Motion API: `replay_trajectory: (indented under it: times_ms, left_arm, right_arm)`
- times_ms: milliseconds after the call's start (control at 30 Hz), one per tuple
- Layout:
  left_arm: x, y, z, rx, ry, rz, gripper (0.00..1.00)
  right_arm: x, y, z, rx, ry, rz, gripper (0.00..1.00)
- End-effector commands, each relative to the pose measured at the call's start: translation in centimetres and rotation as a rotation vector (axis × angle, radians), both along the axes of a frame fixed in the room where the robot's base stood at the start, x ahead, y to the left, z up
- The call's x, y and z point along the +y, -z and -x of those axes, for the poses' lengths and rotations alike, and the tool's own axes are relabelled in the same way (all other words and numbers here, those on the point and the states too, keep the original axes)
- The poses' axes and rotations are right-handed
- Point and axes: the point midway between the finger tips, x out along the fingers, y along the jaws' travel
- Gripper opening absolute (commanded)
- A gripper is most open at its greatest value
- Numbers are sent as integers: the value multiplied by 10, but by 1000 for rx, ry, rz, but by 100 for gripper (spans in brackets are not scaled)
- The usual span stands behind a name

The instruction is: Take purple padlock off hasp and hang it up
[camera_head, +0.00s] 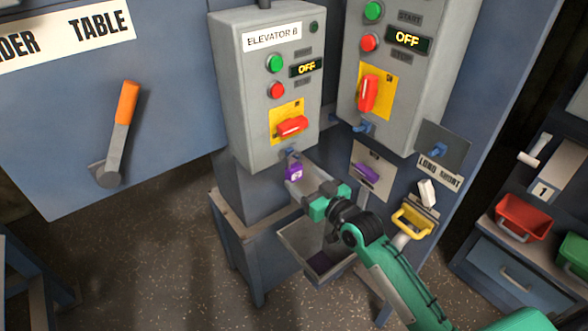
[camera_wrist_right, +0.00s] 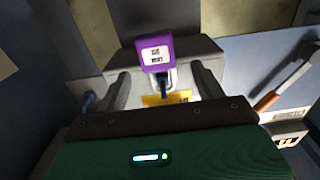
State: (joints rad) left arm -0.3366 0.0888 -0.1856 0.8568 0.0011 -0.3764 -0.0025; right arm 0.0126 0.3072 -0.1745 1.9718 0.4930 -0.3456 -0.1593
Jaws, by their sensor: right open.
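The purple padlock (camera_head: 294,172) hangs by its shackle from the hasp (camera_head: 290,154) under the Elevator B box (camera_head: 262,85). In the right wrist view the padlock (camera_wrist_right: 155,52) shows a white label, and its shackle lies between the lines of my two fingers. My right gripper (camera_head: 318,199) is open and empty, just below and right of the padlock in the head view. In the wrist view its fingers (camera_wrist_right: 160,82) stand apart on either side, with no clear contact. A small purple piece (camera_head: 366,172) sits on a plate on the blue post. My left gripper is not in view.
A second control box (camera_head: 400,70) stands to the right. An open grey bin (camera_head: 315,255) is below my gripper. A red tray (camera_head: 522,215) stands at right.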

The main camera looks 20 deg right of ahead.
Motion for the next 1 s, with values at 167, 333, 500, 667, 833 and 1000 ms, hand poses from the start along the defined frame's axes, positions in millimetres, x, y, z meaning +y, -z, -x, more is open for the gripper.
replay_trajectory:
  times_ms: [167, 333, 500, 667, 833, 1000]
  left_arm:
    - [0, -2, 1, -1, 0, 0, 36]
    - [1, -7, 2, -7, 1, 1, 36]
    - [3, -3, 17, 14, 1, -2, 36]
    - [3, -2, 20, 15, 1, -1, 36]
    - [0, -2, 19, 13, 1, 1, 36]
    - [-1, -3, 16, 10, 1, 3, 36]
  right_arm:
    - [3, -1, -9, 0, 0, 0, 69]
    - [8, -5, -31, -1, 1, -1, 69]
    - [15, -3, -51, 0, 0, 0, 69]
    - [17, -2, -55, 1, 0, 1, 69]
    - [17, -2, -55, 1, 0, 0, 65]
    - [17, -2, -55, 1, 0, 0, 32]
